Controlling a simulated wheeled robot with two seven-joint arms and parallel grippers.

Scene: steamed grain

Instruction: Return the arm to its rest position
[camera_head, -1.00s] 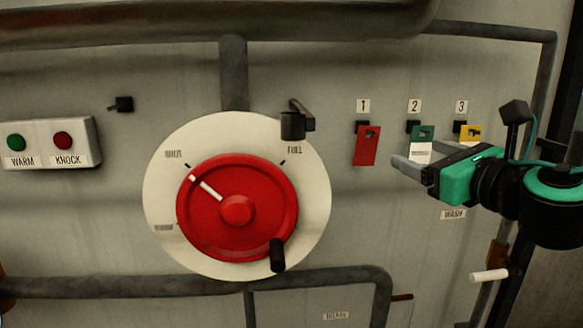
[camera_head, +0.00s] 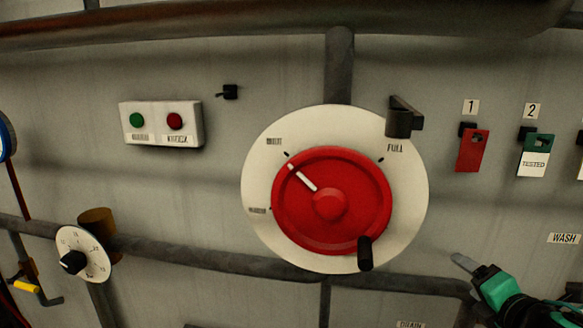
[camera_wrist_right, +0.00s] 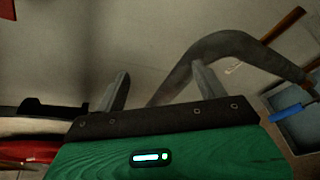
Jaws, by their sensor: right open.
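My right gripper (camera_head: 466,268) is at the lower right of the head view, in front of the wall below the tags. In the wrist view its two fingers (camera_wrist_right: 160,90) stand apart with nothing between them, so it is open and empty. A red tag (camera_head: 473,152) hangs under number 1 and a green tag (camera_head: 536,146) with a white "TESTED" label hangs under number 2. The big red handwheel (camera_head: 345,225) on its white dial plate (camera_head: 408,225) is left of my gripper and apart from it. My left gripper is not in view.
A grey pipe (camera_head: 220,254) runs along the lower wall and bends near my right gripper. A button box (camera_head: 155,108) and a small round dial (camera_head: 92,262) are at the left. In the wrist view, a grey bin (camera_wrist_right: 285,98) with a blue-handled item (camera_wrist_right: 293,109) is at the right.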

